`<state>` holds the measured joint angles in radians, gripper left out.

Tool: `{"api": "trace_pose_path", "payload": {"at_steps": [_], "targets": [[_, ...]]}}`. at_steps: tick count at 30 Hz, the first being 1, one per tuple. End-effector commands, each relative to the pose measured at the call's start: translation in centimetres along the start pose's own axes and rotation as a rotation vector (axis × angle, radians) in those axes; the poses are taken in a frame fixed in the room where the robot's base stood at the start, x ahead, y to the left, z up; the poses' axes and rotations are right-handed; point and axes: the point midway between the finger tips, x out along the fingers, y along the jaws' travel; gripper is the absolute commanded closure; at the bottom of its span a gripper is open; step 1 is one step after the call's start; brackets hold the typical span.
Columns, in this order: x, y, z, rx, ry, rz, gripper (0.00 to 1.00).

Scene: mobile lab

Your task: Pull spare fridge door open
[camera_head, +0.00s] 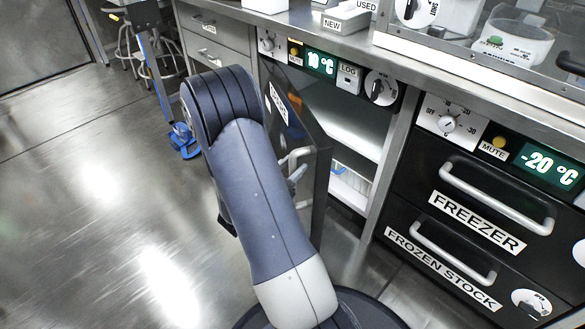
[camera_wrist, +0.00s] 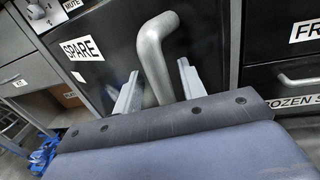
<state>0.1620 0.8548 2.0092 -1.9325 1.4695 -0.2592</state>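The spare fridge door (camera_head: 318,185) is black and stands swung outward, well away from its cabinet, in the head view. Its SPARE label (camera_wrist: 83,47) and front face show in the wrist view. The curved grey handle (camera_wrist: 155,55) comes out between the two fingers of my gripper (camera_wrist: 158,85). The fingers stand apart on either side of the handle, with narrow gaps visible. In the head view, my gripper (camera_head: 296,172) is at the handle, partly hidden by my arm. The fridge interior (camera_head: 345,125) shows pale shelves behind the open door.
A freezer drawer (camera_head: 480,205) and a frozen stock drawer (camera_head: 440,260) are shut to the right of the fridge. Grey drawers (camera_head: 215,45) are at the left. A blue-based stand (camera_head: 182,140) is on the floor behind my arm. The floor (camera_head: 90,220) at left is clear.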

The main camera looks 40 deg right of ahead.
Motion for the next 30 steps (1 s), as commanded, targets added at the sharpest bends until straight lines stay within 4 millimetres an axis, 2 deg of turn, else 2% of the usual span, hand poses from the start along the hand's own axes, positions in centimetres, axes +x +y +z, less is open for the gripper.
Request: {"api": "trace_pose_path", "payload": {"at_steps": [11, 25, 30], "targets": [[0.48, 0.01, 0.05, 0.000, -0.001, 0.001, 0.61], [0.46, 0.01, 0.04, 0.000, -0.001, 0.001, 0.99], [0.46, 0.00, 0.03, 0.000, -0.001, 0.001, 1.00]]}}
